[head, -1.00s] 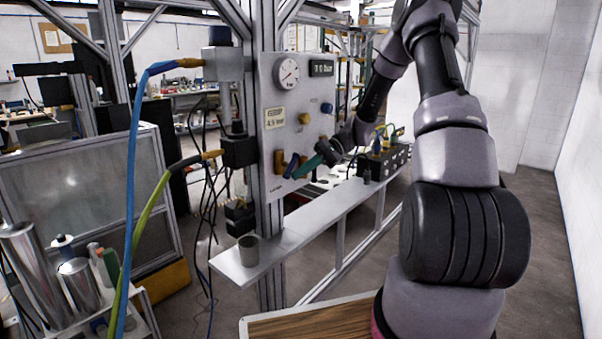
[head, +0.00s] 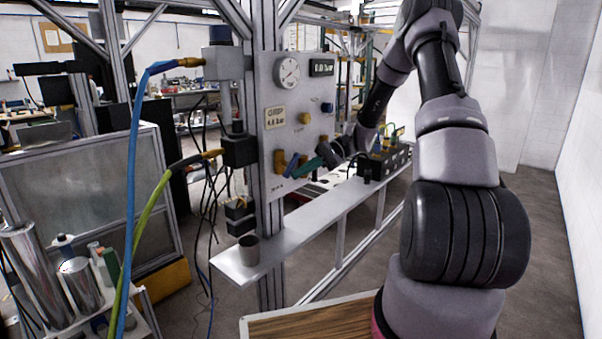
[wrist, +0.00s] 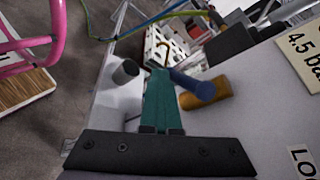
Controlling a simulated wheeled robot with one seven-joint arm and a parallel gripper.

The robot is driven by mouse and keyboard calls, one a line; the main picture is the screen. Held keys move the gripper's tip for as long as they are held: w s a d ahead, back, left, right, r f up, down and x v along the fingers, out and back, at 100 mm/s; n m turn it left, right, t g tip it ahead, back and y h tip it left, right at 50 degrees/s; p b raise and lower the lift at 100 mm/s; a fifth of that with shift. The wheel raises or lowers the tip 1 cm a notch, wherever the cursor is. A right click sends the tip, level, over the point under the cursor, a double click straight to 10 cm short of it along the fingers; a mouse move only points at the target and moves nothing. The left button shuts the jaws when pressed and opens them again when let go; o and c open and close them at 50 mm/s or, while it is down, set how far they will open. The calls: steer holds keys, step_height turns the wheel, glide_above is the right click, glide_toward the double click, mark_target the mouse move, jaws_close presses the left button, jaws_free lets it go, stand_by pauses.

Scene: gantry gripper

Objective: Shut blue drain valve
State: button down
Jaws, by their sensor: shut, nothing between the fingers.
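The blue valve handle (head: 291,164) sticks out from its brass valve body (head: 279,160) low on the grey panel. In the wrist view the blue handle (wrist: 197,87) slants across in front of the brass body (wrist: 208,95). My gripper (head: 297,173) has teal fingers shut together with nothing between them. Its fingertips (wrist: 159,73) lie just to the left of the handle in the wrist view, close beside it. I cannot tell whether finger and handle touch.
Below runs a narrow metal shelf (head: 300,229) with a grey cup (head: 249,250) and a dark box (head: 383,160) with cables.

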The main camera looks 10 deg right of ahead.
steer(key=shift+a+g+y, duration=0.15)
steer(key=shift+g+y, duration=0.25)
steer(key=shift+y, duration=0.3)
stand_by(2.3)
steer(key=shift+s+f, duration=0.1)
